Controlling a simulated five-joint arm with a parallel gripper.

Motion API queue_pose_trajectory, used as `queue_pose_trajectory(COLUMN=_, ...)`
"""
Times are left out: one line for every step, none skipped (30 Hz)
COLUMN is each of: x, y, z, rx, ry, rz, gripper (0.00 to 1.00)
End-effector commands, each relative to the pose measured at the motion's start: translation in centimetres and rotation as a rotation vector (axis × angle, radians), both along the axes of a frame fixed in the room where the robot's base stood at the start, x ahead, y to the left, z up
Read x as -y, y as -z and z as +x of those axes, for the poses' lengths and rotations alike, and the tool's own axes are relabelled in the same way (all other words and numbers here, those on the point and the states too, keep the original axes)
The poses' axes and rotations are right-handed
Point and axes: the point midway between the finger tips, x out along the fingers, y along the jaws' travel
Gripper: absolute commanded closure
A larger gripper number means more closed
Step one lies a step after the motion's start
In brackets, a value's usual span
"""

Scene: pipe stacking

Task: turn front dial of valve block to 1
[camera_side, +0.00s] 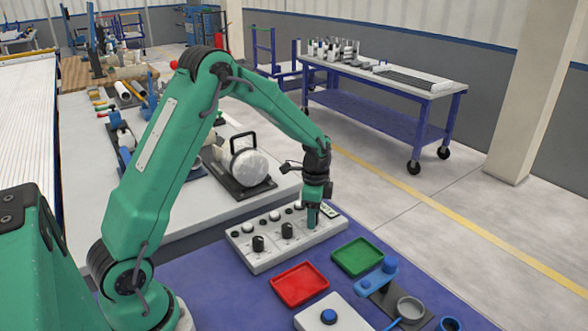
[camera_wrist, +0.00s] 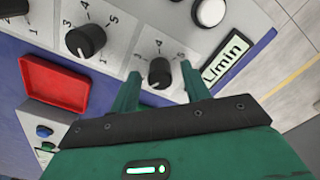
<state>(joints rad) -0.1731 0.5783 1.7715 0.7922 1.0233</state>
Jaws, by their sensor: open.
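The valve block (camera_side: 262,257) is a pale grey panel with a row of black dials and white round buttons on the blue table. In the wrist view, one black dial (camera_wrist: 159,73) sits between the two green fingers of my gripper (camera_wrist: 160,77), near the "L/min" label. The fingers are apart, one on each side of the dial; contact is not clear. Numbers 3, 4 and 5 show around this dial; its lower numbers are hidden. A small pale mark shows on its near side. In the side view my gripper (camera_side: 313,214) points down at the block's right end and hides this dial.
Another black dial (camera_wrist: 86,41) is left of my gripper. A white button (camera_wrist: 208,12) lies beyond the fingers. A red tray (camera_side: 300,284) and a green tray (camera_side: 357,257) stand in front of the block. Blue and grey parts (camera_side: 390,285) lie at the right.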

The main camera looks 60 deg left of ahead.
Motion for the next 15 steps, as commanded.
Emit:
queue_pose_trajectory(x=0.00, y=0.20, z=-0.01, rx=0.000, ry=0.000, rz=0.000, gripper=0.53)
queue_pose_trajectory(x=0.01, y=0.26, z=-0.01, rx=0.000, ry=0.000, rz=0.000, gripper=0.53)
queue_pose_trajectory(x=0.00, y=0.32, z=0.00, rx=0.000, ry=0.000, rz=0.000, gripper=0.53)
queue_pose_trajectory(x=0.00, y=0.34, z=0.00, rx=0.001, ry=0.000, rz=0.001, gripper=0.53)
queue_pose_trajectory(x=0.00, y=0.34, z=0.00, rx=0.001, ry=0.000, rz=0.001, gripper=0.53)
queue_pose_trajectory(x=0.00, y=0.34, z=0.00, rx=0.001, ry=0.000, rz=0.001, gripper=0.53)
queue_pose_trajectory(x=0.00, y=0.34, z=0.00, rx=0.001, ry=0.000, rz=0.001, gripper=0.53)
queue_pose_trajectory(x=0.00, y=0.34, z=0.00, rx=0.001, ry=0.000, rz=0.001, gripper=0.53)
queue_pose_trajectory(x=0.00, y=0.33, z=0.00, rx=0.001, ry=0.000, rz=0.001, gripper=0.53)
queue_pose_trajectory(x=0.00, y=0.33, z=0.00, rx=0.000, ry=0.000, rz=0.000, gripper=0.53)
queue_pose_trajectory(x=0.00, y=0.33, z=0.00, rx=0.000, ry=0.000, rz=0.000, gripper=0.59)
queue_pose_trajectory(x=0.00, y=0.32, z=0.00, rx=0.000, ry=0.000, rz=0.000, gripper=0.67)
queue_pose_trajectory(x=0.00, y=0.32, z=0.00, rx=0.000, ry=0.000, rz=0.000, gripper=0.73)
queue_pose_trajectory(x=0.00, y=0.32, z=0.00, rx=0.000, ry=0.000, rz=0.000, gripper=0.79)
queue_pose_trajectory(x=0.00, y=0.31, z=0.00, rx=0.000, ry=0.000, rz=0.000, gripper=0.87)
